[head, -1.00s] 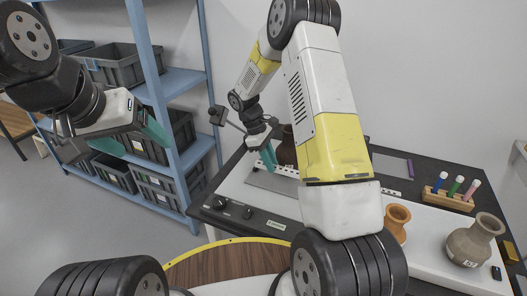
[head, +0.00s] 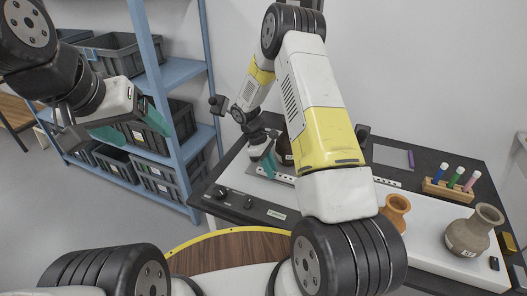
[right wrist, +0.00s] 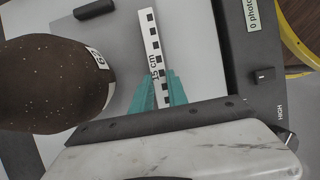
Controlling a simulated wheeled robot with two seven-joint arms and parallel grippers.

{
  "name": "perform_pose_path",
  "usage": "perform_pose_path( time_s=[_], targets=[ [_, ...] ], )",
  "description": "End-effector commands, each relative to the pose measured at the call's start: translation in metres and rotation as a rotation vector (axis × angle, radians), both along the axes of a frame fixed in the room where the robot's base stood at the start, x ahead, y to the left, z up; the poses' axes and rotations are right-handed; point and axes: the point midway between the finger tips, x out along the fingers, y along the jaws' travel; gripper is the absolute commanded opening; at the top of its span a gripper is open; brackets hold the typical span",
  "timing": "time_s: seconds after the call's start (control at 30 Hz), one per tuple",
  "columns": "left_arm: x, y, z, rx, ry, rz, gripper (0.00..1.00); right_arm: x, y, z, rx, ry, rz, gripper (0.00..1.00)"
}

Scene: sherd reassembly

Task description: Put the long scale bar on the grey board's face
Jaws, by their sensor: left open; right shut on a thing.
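The grey board (right wrist: 118,38) lies beneath and to the left of the bar. I cannot tell whether the bar touches it. In the head view the right gripper (head: 265,163) is low over the board area, and my arm hides part of the table. My left gripper (head: 132,128) is open and empty, in front of the shelf.
A dark brown vessel with a number tag (right wrist: 55,85) stands close left of the right gripper. An orange jar (head: 396,212), a grey-brown jar (head: 472,236) and a rack of tubes (head: 447,192) stand at the table's right. A control panel (head: 240,205) runs along the front.

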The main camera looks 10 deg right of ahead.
Motion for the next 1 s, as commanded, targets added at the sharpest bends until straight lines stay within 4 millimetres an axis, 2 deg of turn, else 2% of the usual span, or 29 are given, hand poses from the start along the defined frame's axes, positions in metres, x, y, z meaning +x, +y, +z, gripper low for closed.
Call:
perform_pose_path(
  time_s=[0.87, 0.9, 1.0],
  targets=[
    [0.0000, 0.0000, 0.0000, 0.000, 0.000, 0.000, 0.76, -0.0001, 0.0004, -0.0032, 0.001, -0.001, 0.000, 0.00],
    [0.0000, 0.0000, 0.0000, 0.000, 0.000, 0.000, 0.76, -0.0001, 0.0005, -0.0031, 0.001, -0.001, 0.000, 0.27],
    [0.0000, 0.0000, 0.0000, 0.000, 0.000, 0.000, 0.76, 0.0000, 0.0004, -0.0031, 0.001, -0.001, 0.000, 0.45]
  ],
)
